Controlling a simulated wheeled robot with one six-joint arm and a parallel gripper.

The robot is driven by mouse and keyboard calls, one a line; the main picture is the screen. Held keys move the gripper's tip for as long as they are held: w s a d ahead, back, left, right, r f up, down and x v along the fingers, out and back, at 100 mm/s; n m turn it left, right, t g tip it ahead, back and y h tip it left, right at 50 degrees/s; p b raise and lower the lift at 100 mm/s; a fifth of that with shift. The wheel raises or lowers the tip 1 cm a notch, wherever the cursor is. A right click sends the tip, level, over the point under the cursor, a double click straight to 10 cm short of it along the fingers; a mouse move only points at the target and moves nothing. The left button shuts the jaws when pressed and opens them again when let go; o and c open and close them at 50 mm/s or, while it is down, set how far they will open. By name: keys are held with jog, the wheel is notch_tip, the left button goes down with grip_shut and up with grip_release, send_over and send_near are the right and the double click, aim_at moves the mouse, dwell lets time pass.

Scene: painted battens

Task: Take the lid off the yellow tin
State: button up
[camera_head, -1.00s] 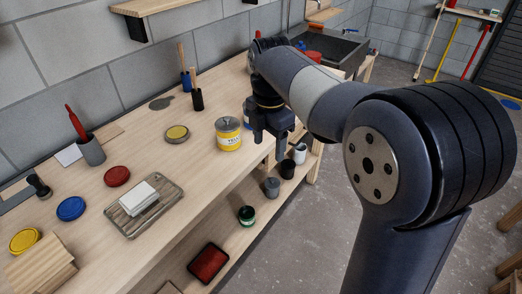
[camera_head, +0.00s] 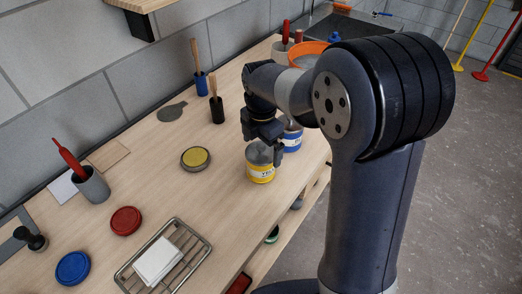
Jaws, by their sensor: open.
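The yellow tin (camera_head: 261,174) stands upright on the wooden bench, with a white label and a grey top (camera_head: 258,154). I cannot tell surely whether that grey top is a lid. My gripper (camera_head: 263,149) is open, pointing down over the tin, its fingers near the top. Part of the tin's top is hidden by the gripper. I cannot tell whether the fingers touch it.
A blue-labelled tin (camera_head: 292,140) stands close behind and right of the yellow tin. A round yellow-topped dish or lid (camera_head: 195,158) lies to the left. A black brush pot (camera_head: 217,110) stands behind; a wire rack (camera_head: 188,250) lies in front.

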jog(key=shift+c, duration=0.3)
jog(key=c, duration=0.9)
jog(key=shift+r, duration=0.1)
